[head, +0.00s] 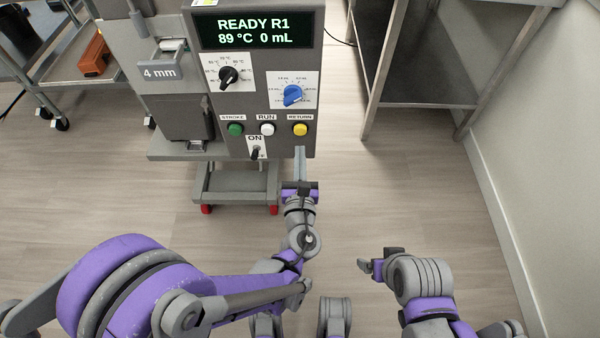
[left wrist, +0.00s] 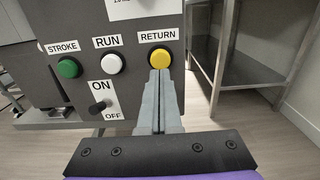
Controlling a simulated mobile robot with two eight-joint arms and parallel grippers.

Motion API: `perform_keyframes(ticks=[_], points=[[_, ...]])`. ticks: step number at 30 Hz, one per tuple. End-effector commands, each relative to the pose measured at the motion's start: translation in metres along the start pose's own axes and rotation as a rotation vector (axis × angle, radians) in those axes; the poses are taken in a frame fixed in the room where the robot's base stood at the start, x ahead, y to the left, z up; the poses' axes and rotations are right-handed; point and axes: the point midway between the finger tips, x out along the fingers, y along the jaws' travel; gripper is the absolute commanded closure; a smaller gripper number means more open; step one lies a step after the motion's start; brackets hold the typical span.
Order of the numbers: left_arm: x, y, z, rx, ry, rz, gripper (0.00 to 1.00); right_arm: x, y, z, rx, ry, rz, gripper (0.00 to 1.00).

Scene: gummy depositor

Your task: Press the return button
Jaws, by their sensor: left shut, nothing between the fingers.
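The yellow RETURN button (head: 300,129) is at the right end of the button row on the grey machine panel. It also shows in the left wrist view (left wrist: 159,58). My left gripper (head: 300,151) is shut and empty, pointing at the panel. In the left wrist view its fingertips (left wrist: 160,74) lie just below the yellow button and overlap its lower edge; I cannot tell whether they touch it. My right gripper (head: 366,266) is low at the right, away from the panel; its fingers are too unclear to judge.
A white RUN button (head: 267,129) and a green STROKE button (head: 235,129) sit left of the yellow one. Below is an ON/OFF toggle (head: 256,153). The display (head: 254,30) reads READY R1, 89 °C, 0 mL. A metal table (head: 420,118) stands right of the machine.

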Motion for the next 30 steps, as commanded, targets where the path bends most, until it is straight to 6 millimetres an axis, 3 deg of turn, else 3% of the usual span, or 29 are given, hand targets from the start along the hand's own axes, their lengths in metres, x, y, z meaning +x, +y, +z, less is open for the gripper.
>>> perform_keyframes(ticks=[3, 9, 23, 30], points=[[0.022, 0.001, -0.001, 0.000, 0.000, 0.003, 1.00, 0.004, 0.000, 0.001, 0.000, -0.001, 0.000, 0.12], [0.042, 0.001, -0.001, -0.001, 0.000, 0.001, 1.00, 0.007, 0.000, 0.002, 0.000, -0.002, 0.000, 0.12], [0.048, 0.000, 0.000, -0.001, 0.000, 0.001, 1.00, 0.007, 0.000, 0.002, 0.000, -0.002, 0.000, 0.12], [0.069, 0.000, 0.000, 0.000, 0.000, 0.001, 1.00, 0.007, 0.000, 0.002, 0.000, -0.002, 0.000, 0.12]])
